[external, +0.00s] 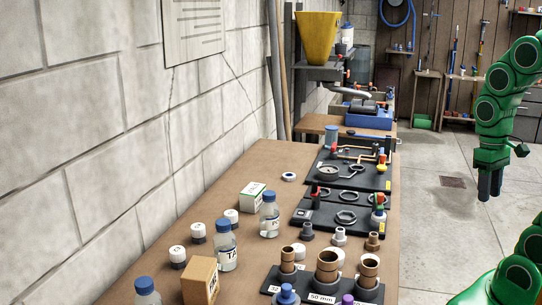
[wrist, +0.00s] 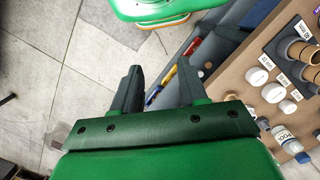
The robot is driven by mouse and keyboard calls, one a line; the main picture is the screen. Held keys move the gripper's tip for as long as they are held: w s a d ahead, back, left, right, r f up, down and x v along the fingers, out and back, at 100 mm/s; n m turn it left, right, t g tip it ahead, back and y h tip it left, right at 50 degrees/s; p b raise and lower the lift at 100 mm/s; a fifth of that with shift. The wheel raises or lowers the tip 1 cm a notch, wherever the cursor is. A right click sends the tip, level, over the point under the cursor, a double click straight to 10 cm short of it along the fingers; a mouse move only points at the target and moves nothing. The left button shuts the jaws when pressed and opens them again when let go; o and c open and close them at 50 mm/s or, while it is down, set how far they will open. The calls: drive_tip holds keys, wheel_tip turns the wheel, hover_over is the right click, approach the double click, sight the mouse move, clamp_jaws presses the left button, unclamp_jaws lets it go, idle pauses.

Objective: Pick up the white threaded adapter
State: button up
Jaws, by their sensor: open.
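A small whitish threaded adapter (external: 339,236) stands on the bench in the external view. It is between a dark grey adapter (external: 307,231) and a brown one (external: 372,242), in front of the black fittings boards. I cannot pick it out for sure in the wrist view. My gripper (external: 489,193) hangs pointing down over the floor, to the right of the bench and well apart from the adapter. In the wrist view its two dark fingers (wrist: 158,88) are spread, with nothing between them.
The wooden bench (external: 240,190) runs along a block wall. Several bottles, such as one clear bottle (external: 227,252), and pipe stubs (external: 327,268) crowd around the adapters. Below the bench edge, a blue-grey shelf (wrist: 205,45) holds tools. The floor (external: 440,220) beside the bench is clear.

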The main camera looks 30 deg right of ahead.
drive_tip(key=o, duration=0.3)
drive_tip(key=shift+w, duration=0.1)
drive_tip(key=n+t, duration=0.2)
drive_tip(key=n, duration=0.7)
hover_over(340, 229)
wheel_tip(340, 229, down, 12)
drive_tip(key=shift+r, duration=0.2)
drive_tip(key=shift+a+f, duration=0.1)
drive_tip(key=shift+f, duration=3.9)
